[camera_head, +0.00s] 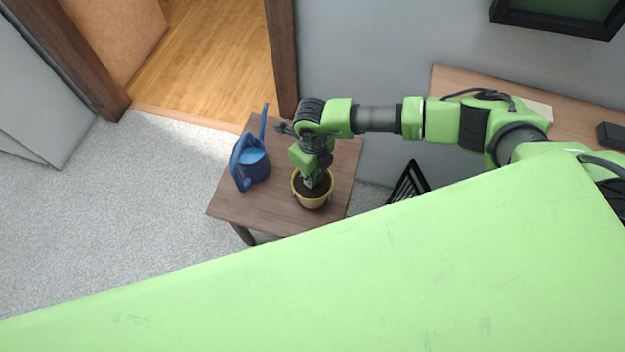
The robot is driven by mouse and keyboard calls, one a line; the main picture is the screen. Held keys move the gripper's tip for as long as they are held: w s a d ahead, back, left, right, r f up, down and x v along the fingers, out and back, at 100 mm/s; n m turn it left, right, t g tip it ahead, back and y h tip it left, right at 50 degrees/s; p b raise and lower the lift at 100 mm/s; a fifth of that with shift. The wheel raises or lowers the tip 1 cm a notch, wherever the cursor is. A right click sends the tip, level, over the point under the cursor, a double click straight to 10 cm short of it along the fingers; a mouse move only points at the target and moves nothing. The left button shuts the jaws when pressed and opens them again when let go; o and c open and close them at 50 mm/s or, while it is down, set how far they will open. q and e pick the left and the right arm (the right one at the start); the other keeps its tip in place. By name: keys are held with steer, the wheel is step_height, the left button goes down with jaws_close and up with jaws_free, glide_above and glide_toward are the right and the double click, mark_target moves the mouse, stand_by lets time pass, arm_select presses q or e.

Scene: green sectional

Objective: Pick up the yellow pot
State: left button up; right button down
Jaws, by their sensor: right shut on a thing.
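The yellow pot (312,202), filled with dark soil, is on or just above the small brown wooden table (270,213); I cannot tell if its base touches the top. My right arm reaches in from the right, and my right gripper (310,183) points down at the pot's far rim. It is shut on the pot, with the fingertips partly hidden by the wrist and the rim. My left gripper is not in view.
A blue watering can (254,165) stands on the table, left of the pot. A dark slatted object (409,183) is right of the table. A wooden desk (575,112) lies along the grey wall. Carpet is free at left, by a doorway (215,60).

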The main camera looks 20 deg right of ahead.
steer(key=s+a+r, duration=0.1)
steer(key=s+r, duration=0.1)
steer(key=r, duration=0.1)
steer(key=s+a+r, duration=0.1)
steer(key=r, duration=0.1)
steer(key=shift+s+a, duration=0.25)
steer(key=shift+a, duration=0.05)
steer(key=s+a+r+n+b, duration=0.4)
steer(key=s+a+n+b, duration=0.1)
steer(key=s+b, duration=0.2)
steer(key=shift+s+r+n, duration=0.3)
steer(key=shift+s+n, duration=0.1)
steer(key=shift+s, duration=0.05)
steer(key=shift+a, duration=0.1)
steer(key=shift+n+b, duration=2.8)
steer(key=shift+b, duration=0.6)
steer(key=shift+f, duration=0.1)
